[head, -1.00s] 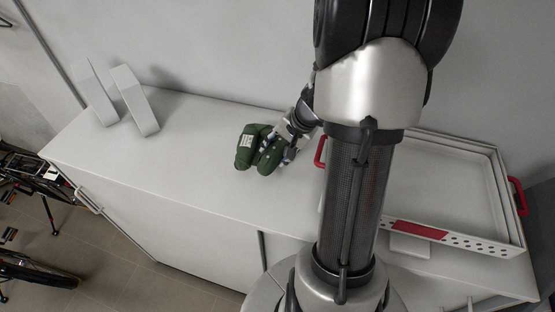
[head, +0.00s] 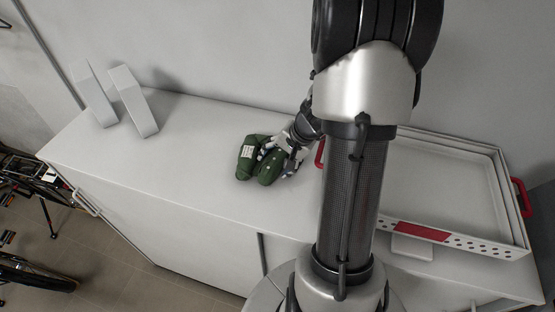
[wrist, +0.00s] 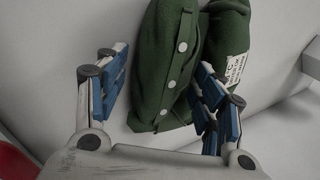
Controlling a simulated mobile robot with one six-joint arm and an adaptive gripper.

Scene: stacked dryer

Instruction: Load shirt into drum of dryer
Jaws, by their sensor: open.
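A green folded shirt (head: 257,161) with buttons and a white label lies on the white cabinet top (head: 200,130). My gripper (head: 281,164) is at the shirt's right end in the head view, its fingers partly hidden by the cloth. In the wrist view my gripper (wrist: 158,90) is open, with a blue-padded finger on each side of the shirt's buttoned fold (wrist: 168,70). The right finger sits at the crease between this fold and the labelled part. A gap shows between the left finger and the cloth. No dryer or drum is recognisable in these views.
A white tray (head: 508,205) with red handles stands on the right, behind my arm. Two white angled blocks (head: 135,101) stand at the far left of the cabinet top. A bicycle (head: 30,185) is on the floor at left. The top left of the shirt is clear.

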